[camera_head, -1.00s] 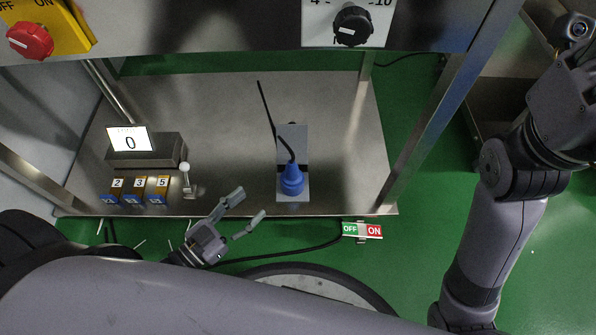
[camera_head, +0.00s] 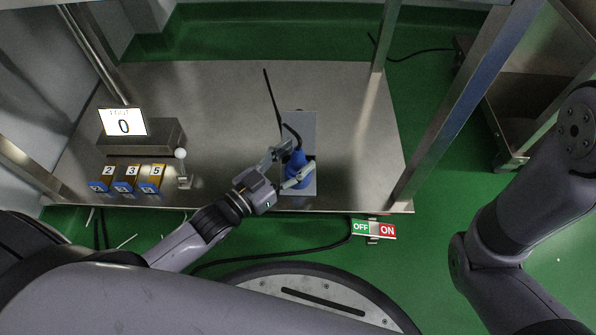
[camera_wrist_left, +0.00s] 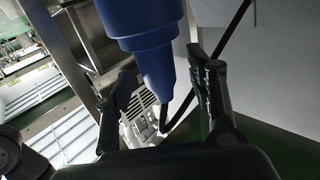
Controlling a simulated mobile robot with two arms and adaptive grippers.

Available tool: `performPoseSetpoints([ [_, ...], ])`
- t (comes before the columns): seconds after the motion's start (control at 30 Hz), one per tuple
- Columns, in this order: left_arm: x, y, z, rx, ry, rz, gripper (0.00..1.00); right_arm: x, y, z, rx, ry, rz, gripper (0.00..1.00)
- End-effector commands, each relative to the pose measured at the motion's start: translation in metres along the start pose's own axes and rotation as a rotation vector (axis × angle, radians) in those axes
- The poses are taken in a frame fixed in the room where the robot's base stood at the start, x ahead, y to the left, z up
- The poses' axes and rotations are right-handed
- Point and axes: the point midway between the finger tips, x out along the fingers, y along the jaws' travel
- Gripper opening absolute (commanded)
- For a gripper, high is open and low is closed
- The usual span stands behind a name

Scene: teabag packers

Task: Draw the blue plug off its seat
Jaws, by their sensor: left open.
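The blue plug (camera_head: 296,166) sits on its grey seat plate (camera_head: 307,126) on the steel shelf, with a black cable running from it. My left gripper (camera_head: 287,167) is open, with its fingers on either side of the plug in the head view. In the left wrist view, the plug (camera_wrist_left: 150,45) hangs down from the top of the picture between the two spread fingers of the left gripper (camera_wrist_left: 165,85). I see a gap between the plug and the right finger; contact on the left side cannot be told. My right gripper is out of view; only part of my right arm shows.
A display reading 0 (camera_head: 124,123) stands at the shelf's left, with numbered blocks (camera_head: 131,172) and a small lever (camera_head: 181,167) near it. A metal post (camera_head: 440,110) rises at the right.

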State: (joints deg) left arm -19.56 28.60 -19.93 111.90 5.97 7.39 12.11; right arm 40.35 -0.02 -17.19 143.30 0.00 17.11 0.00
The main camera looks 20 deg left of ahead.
Motion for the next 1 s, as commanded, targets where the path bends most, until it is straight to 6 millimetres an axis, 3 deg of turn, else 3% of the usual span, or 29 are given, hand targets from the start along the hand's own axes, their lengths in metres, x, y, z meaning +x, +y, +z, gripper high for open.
performPoseSetpoints([
  [0.1, 0.0116, 0.0003, 0.0012, -0.001, 0.002, 0.000, 0.51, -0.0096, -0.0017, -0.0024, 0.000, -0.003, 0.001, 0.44],
  [0.37, 0.0134, 0.0005, -0.0010, -0.001, 0.000, 0.000, 0.51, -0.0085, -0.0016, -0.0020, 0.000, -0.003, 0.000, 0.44],
  [1.0, 0.0131, 0.0003, -0.0004, -0.001, 0.000, 0.000, 0.09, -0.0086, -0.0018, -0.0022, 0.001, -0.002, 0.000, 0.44],
])
